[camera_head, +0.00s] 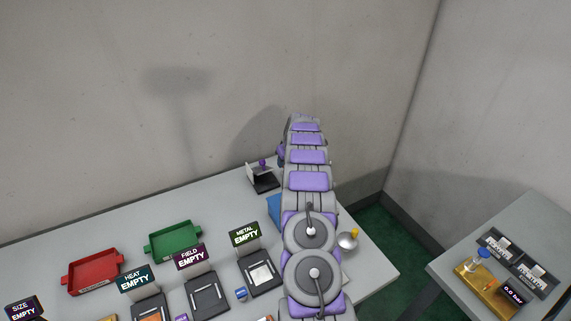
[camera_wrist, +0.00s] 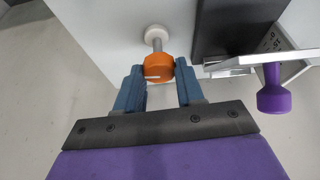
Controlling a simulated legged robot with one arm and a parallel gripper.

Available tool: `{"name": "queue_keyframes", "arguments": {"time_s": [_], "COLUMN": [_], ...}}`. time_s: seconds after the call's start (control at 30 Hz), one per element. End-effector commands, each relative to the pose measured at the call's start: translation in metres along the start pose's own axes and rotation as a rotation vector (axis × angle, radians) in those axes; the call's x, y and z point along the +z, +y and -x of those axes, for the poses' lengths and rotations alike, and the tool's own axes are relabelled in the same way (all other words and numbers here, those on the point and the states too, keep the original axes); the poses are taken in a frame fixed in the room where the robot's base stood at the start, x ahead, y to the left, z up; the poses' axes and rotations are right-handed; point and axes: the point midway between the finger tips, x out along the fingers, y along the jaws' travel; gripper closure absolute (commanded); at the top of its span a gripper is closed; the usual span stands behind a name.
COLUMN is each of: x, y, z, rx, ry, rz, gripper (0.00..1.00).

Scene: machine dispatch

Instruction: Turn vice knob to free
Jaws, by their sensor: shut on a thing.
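In the wrist view an orange knob (camera_wrist: 158,70) with a pale line across its face sits on a short metal shaft. My gripper (camera_wrist: 158,66) has its two blue fingers on either side of this knob and is shut on it. The head view does not clearly show my gripper, as my arm covers that area. A device with a purple knob (camera_head: 262,163) stands at the far edge of the table, left of my arm. A purple knob (camera_wrist: 273,95) on a metal bracket also shows at the right of the wrist view.
On the table (camera_head: 215,215) are a red tray (camera_head: 93,273), a green tray (camera_head: 173,241) and several label signs reading EMPTY. A second table (camera_head: 540,225) with a brass-coloured device (camera_head: 484,283) stands at the right.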

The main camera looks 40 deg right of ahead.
Motion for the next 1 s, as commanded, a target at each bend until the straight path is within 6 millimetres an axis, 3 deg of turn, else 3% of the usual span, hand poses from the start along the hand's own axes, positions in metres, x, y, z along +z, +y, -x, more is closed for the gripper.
{"name": "queue_keyframes", "arguments": {"time_s": [0.3, 0.87, 0.9, 1.0], "x": [-0.0005, -0.0007, -0.0007, -0.0007], "y": [0.0006, 0.0024, 0.0025, 0.0028], "z": [-0.0011, -0.0006, -0.0007, -0.0009], "rx": [-0.048, -0.058, -0.058, -0.058], "ry": [0.000, -0.001, -0.001, -0.001], "rz": [0.116, 0.139, 0.138, 0.138], "gripper": [0.93, 0.93, 0.59, 0.49]}}
